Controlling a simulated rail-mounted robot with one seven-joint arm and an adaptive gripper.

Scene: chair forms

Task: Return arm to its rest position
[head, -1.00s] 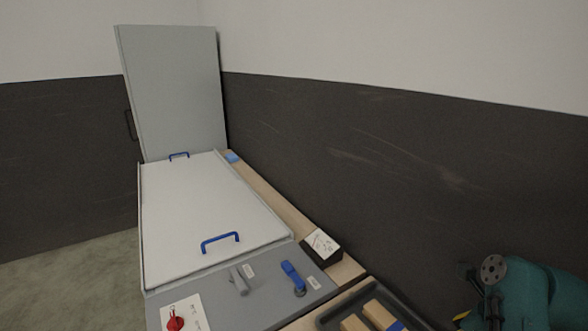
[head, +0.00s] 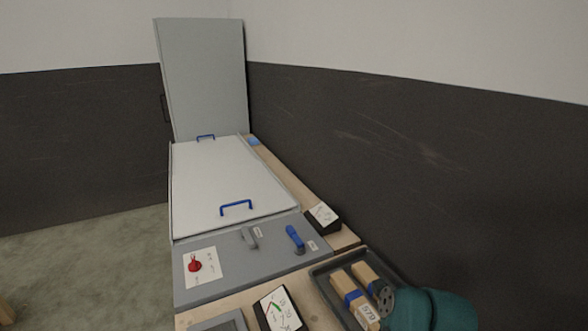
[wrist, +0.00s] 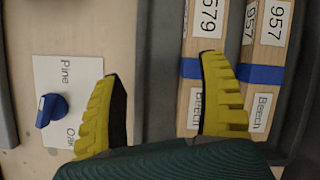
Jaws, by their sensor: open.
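My gripper (wrist: 158,68) has two yellow ribbed fingers, wide apart with nothing between them. In the wrist view it hangs over the side wall of a dark tray, with the right finger overlapping a wooden block (wrist: 196,100) labelled Beech. In the head view, my teal arm is at the lower right beside the tray (head: 318,270), and the fingers cannot be made out there.
A second Beech block (wrist: 262,100) lies beside the first; both have blue bands. A Pine/Oak card with a blue knob (wrist: 52,109) is left of the tray. A grey panel with a red knob (head: 195,266), a white lid (head: 225,180) and a dial box (head: 280,310) stand nearby.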

